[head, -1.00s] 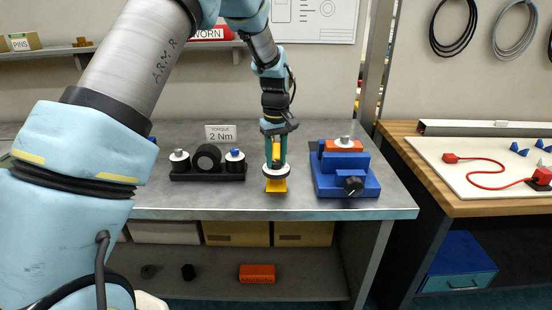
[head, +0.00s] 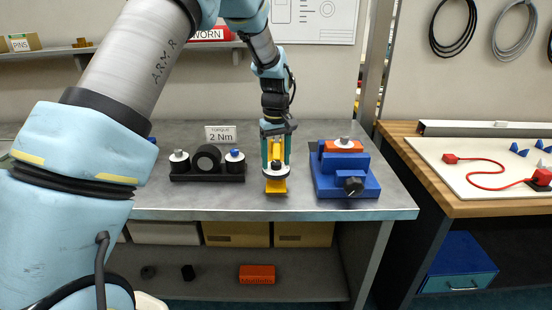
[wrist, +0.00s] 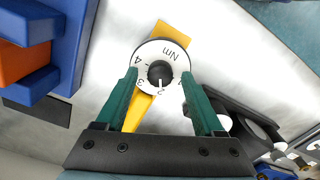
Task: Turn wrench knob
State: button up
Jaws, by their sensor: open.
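The yellow wrench (head: 276,188) stands on the grey bench, with a white dial (wrist: 148,55) marked "Nm" and numbers. The black knob (wrist: 160,73) sits in the dial's middle, and its white mark points close to the 2. In the head view the knob (head: 276,164) shows between my fingers. My gripper (wrist: 160,76) is open, pointing down, with one green finger on each side of the knob. Gaps show between the fingers and the knob. In the head view my gripper (head: 276,158) is just over the dial.
A blue fixture (head: 345,180) with an orange block (head: 343,147) stands right of the wrench. A black holder (head: 207,175) with round parts stands to the left. A "TORQUE 2 Nm" sign (head: 220,134) is behind. Bare bench lies in front.

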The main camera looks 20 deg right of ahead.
aim_at(276, 163)
notch_tip(276, 163, up, 11)
jog(key=b, duration=0.2)
dwell(0.4)
jog(key=shift+f, duration=0.1)
